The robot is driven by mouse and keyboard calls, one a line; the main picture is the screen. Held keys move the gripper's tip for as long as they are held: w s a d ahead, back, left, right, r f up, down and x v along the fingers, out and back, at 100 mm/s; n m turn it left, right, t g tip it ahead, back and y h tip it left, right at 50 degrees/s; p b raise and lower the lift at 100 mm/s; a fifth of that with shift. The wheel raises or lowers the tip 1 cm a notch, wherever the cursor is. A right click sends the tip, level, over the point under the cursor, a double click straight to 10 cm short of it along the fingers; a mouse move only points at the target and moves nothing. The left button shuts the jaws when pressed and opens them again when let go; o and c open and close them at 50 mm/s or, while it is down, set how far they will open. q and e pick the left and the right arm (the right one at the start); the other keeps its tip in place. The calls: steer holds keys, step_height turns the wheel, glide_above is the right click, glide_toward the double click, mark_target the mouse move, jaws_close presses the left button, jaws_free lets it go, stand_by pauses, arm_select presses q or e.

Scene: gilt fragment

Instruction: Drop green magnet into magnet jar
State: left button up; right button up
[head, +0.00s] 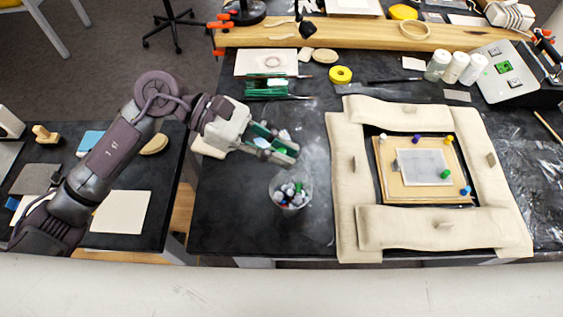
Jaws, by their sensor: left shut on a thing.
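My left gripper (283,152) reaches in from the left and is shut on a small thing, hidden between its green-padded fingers. It is above and just left of the clear magnet jar (290,203), which stands on the black table and holds several coloured magnets. A green magnet (446,173) sits on the framed board (400,190) at the right, beside a pale sheet. Other small coloured magnets are near the board's edges. My right gripper is not in view.
Padded beige bags (345,190) surround the board. Green-handled tools (266,88) are behind the gripper. The table around the jar is mostly clear.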

arm_select(q)
steer(key=shift+s+d+f+m+g, duration=0.3)
steer(key=shift+s+f+m+g, duration=0.1)
steer(key=shift+f+g, duration=0.15)
steer(key=b, duration=0.2)
glide_above(283, 193)
step_height(283, 193, down, 5)
steer(key=shift+r, duration=0.1)
steer(key=shift+f, duration=0.8)
steer(key=o, duration=0.8)
steer(key=shift+c, duration=0.2)
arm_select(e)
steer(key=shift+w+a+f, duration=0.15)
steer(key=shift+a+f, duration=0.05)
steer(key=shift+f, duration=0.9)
